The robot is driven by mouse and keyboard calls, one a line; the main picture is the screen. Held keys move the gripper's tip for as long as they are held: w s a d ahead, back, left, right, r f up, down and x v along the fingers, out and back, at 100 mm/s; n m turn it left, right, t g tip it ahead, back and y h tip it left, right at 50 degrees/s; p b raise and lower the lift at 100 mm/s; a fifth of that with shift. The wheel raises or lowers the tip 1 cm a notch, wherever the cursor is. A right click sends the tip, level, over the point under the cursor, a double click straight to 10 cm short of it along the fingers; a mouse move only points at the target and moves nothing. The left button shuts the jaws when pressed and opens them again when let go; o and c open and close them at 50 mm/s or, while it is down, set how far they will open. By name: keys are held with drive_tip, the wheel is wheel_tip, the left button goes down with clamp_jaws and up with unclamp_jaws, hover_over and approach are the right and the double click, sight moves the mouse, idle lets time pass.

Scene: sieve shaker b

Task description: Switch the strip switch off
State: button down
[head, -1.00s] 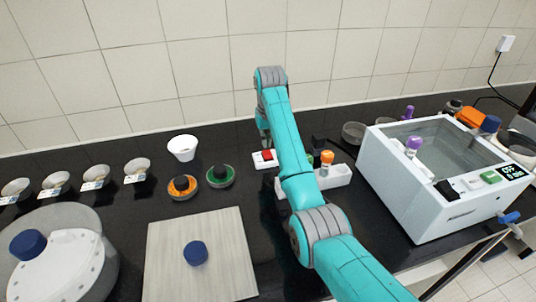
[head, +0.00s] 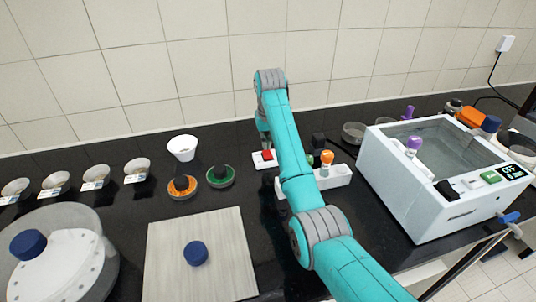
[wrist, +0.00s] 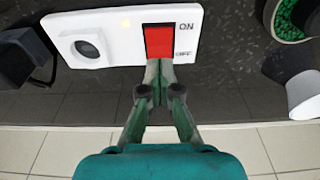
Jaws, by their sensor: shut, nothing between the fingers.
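The white power strip (wrist: 120,30) fills the top of the wrist view. Its red rocker switch (wrist: 159,41) sits at the right end, with ON printed by the far end and OFF by the near end. My gripper (wrist: 160,66) is shut and empty, its fingertips at the near, OFF end of the rocker. I cannot tell whether they touch it or which way it tilts. In the head view the strip (head: 258,164) and red switch (head: 266,155) show left of my arm, which hides part of the strip and most of my gripper.
A round socket (wrist: 88,48) lies left of the switch. Green (head: 220,177) and orange (head: 182,187) dishes and a white bowl (head: 182,148) stand left of the strip. A white holder (head: 335,176) and a white machine (head: 425,200) stand right. The tiled wall is behind.

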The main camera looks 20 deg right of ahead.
sight(267, 152)
drive_tip(key=shift+f, duration=1.1)
idle(0.6)
drive_tip(key=shift+r, duration=3.55)
